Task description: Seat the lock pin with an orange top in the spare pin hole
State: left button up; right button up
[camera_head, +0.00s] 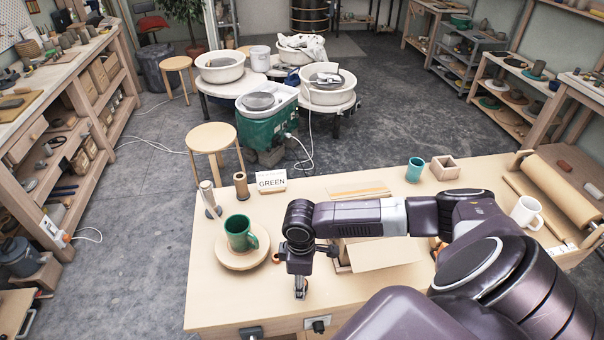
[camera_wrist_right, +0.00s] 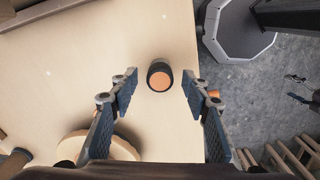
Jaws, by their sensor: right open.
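The lock pin with an orange top (camera_wrist_right: 160,77) shows in the right wrist view as a dark round body under an orange cap. It sits on the pale table between and slightly ahead of my right gripper's two fingers (camera_wrist_right: 160,95), with a gap on each side. My right gripper is open and empty, pointing down near the table's front edge in the head view (camera_head: 299,285). The gripper covers that area, so the pin cannot be clearly made out there. I cannot make out the spare pin hole. My left gripper is not in view.
A green mug (camera_head: 240,232) stands on a round wooden disc (camera_head: 240,260) left of my right gripper. A "GREEN" sign (camera_head: 271,181), a teal cup (camera_head: 414,169), a small wooden box (camera_head: 445,167) and a white mug (camera_head: 526,211) stand on the table. A pale board (camera_head: 383,253) lies right of the gripper.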

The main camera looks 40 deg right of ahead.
notch_tip(320, 180, up, 12)
dwell(0.5)
